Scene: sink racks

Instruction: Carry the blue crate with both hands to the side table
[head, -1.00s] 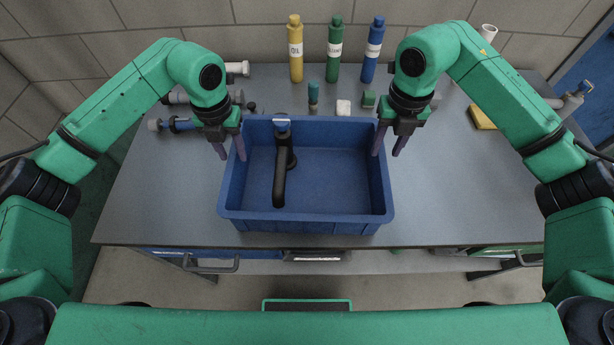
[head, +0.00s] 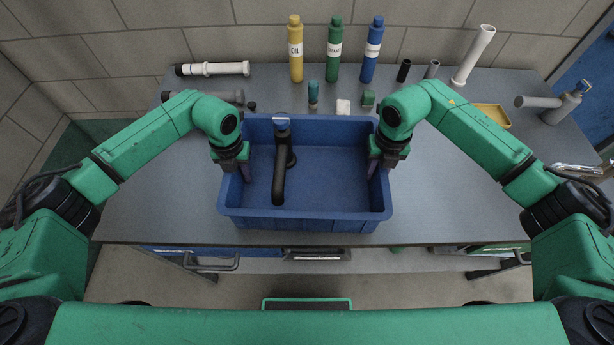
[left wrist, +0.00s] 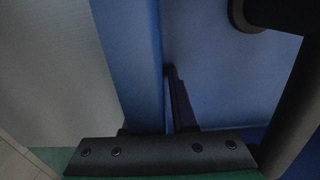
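In the left wrist view the crate wall (left wrist: 140,70) runs between the fingers of my left gripper (left wrist: 155,125). One finger is inside the crate; the other is mostly hidden. Whether either gripper presses on the wall is unclear. I cannot identify a side table here.
A black tap-like part (head: 281,180) shows over the crate's inside. Yellow (head: 296,52), green (head: 334,52) and blue (head: 372,52) bottles stand behind the crate. A white pipe (head: 474,55) and a yellow tray (head: 492,117) are at the back right. The tabletop beside the crate is mostly clear.

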